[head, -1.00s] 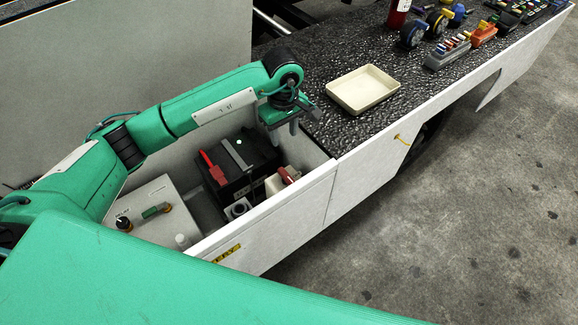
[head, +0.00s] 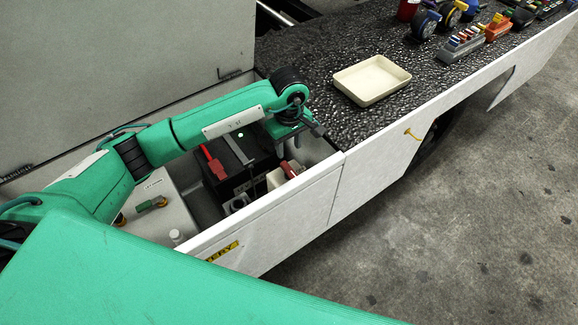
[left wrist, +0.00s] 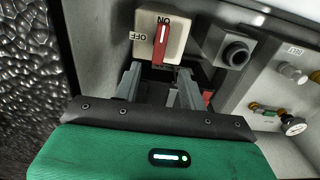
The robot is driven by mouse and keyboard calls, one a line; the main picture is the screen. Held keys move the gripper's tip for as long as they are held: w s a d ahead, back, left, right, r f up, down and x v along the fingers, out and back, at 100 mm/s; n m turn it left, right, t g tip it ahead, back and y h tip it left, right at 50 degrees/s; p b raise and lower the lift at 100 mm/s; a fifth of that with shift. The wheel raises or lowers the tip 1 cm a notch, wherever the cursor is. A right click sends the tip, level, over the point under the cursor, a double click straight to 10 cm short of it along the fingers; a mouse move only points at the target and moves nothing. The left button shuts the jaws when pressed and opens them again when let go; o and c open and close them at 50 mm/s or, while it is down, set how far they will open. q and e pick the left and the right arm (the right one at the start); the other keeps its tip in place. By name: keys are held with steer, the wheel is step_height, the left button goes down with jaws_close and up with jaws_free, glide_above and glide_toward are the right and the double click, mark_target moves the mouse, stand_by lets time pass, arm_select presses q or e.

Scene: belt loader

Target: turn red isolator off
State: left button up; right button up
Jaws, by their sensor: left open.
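The red isolator (left wrist: 162,45) is a red handle on a cream box, between my fingers in the left wrist view. Its handle lies in line with the ON label, and the OFF label is to its left. In the head view the isolator (head: 288,170) is in the open bay near the front wall. My left gripper (head: 292,136) is open, above and slightly behind it. In the left wrist view the fingers (left wrist: 160,88) are apart, one on each side of the handle's lower end, with nothing clearly held. My right gripper is not in view.
A black battery (head: 235,165) with a red clamp (head: 213,163) sits left of the isolator. A control panel (left wrist: 280,95) with knobs is further along. The bay's white front wall (head: 265,215) is close. A cream tray (head: 371,80) stands on the black deck.

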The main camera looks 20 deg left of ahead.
mark_target(289, 168)
arm_select(q)
step_height(289, 168, down, 10)
steer(key=shift+f+p, duration=0.1)
steer(key=shift+p, duration=0.2)
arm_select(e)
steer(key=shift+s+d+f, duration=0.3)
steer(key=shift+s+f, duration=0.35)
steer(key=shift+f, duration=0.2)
arm_select(q)
jaws_close()
